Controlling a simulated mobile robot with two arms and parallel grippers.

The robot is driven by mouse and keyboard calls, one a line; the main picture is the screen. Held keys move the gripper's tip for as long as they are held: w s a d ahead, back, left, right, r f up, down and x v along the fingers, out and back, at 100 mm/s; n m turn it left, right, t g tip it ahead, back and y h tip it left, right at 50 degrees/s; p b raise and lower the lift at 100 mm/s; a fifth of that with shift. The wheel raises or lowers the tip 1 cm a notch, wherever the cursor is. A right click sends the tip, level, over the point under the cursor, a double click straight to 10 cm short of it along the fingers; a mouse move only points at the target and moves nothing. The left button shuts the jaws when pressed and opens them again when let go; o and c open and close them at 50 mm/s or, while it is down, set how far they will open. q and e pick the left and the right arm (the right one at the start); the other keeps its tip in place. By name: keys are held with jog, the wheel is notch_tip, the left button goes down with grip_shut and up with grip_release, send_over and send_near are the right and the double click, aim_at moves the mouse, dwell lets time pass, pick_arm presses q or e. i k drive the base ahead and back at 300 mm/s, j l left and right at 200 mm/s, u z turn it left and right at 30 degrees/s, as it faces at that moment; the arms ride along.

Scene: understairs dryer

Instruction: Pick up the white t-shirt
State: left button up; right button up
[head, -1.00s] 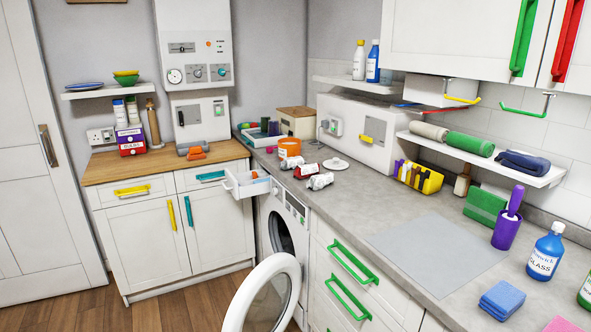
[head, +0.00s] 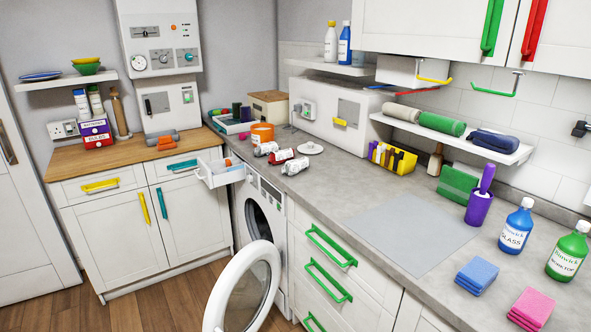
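I cannot make out a white t-shirt in the head view. A white front-loading machine (head: 273,205) stands under the worktop at centre-left. Its round door (head: 243,292) is swung wide open towards me. Its drum opening (head: 256,222) faces left, and I cannot tell what is inside. Its detergent drawer (head: 222,177) is pulled out. Neither of my grippers is in view.
The grey worktop (head: 330,205) carries small red-and-white items (head: 282,157), a yellow caddy (head: 392,158), a purple brush holder (head: 478,208), blue cloths (head: 477,276), pink cloths (head: 531,309), and blue and green bottles (head: 569,252). Wooden floor (head: 180,297) is clear left of the door.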

aim_at(291, 168)
jog(key=z, duration=3.3)
jog(key=k+j+z, duration=0.15)
jog(key=z, duration=0.25)
jog(key=k+j+z, duration=0.15)
jog(key=z, duration=0.25)
jog(key=k+j+z, duration=0.2)
jog(key=z, duration=0.2)
jog(key=k+j+z, duration=0.1)
jog(key=z, duration=0.3)
jog(key=k+l+u, duration=0.1)
jog(key=k+u, duration=0.2)
jog(key=k, duration=0.5)
jog(key=k+j+u, duration=0.1)
jog(key=k+u, duration=0.2)
jog(key=k, duration=0.45)
jog(key=k+l+z, duration=0.1)
jog(key=k+z, duration=0.4)
jog(key=k+l+z, duration=0.25)
jog(key=k+z, duration=0.25)
